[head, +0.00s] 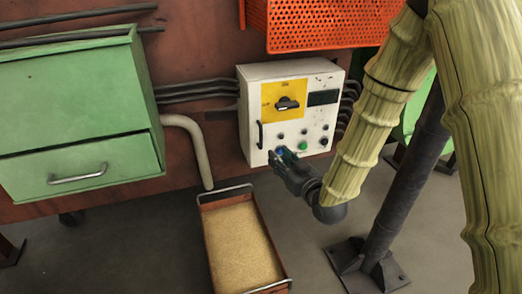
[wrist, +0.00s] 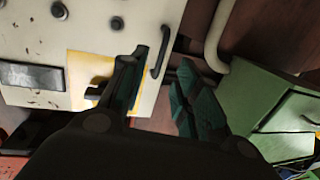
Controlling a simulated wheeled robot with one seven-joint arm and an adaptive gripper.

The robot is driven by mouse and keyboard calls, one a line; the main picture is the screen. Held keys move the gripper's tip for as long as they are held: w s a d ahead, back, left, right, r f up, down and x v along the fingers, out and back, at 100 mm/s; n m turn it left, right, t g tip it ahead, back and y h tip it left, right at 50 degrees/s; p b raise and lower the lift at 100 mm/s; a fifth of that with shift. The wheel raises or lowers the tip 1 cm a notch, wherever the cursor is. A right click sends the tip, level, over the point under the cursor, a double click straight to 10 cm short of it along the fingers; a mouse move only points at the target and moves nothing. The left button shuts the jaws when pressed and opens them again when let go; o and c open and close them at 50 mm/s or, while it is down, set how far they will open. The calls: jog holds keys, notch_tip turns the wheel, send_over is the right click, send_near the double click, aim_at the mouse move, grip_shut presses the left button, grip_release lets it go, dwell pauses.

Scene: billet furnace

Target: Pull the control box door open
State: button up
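The control box (head: 248,84) is white and scuffed, with a yellow panel, a dark rotary switch and several knobs on its front. Its door looks shut. A dark bar handle (head: 260,135) stands upright near the door's left edge. In the wrist view the handle (wrist: 161,52) appears between my fingers, beyond their tips. My gripper (head: 279,154) is just below and right of the handle in the head view. In the wrist view my gripper (wrist: 162,60) is open, with a wide gap and nothing held. I cannot tell whether a finger touches the door.
A green cabinet (head: 80,105) with a drawer stands left. A tray of tan grains (head: 243,245) lies below the box. A perforated orange housing (head: 325,22) hangs above it. A pale bent pipe (head: 196,145) and a dark post (head: 402,185) flank the area.

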aim_at(261, 146)
jog(key=shift+t+y, duration=0.3)
jog(key=shift+y, duration=0.1)
jog(key=b+x, duration=0.1)
jog(key=x, duration=0.3)
jog(key=b+x, duration=0.1)
jog(key=x, duration=0.2)
jog(key=r+b+x, duration=0.1)
jog(key=b+x, duration=0.1)
jog(key=x, duration=0.2)
jog(key=shift+w+a, duration=0.2)
jog(key=shift+a, duration=0.1)
grip_shut()
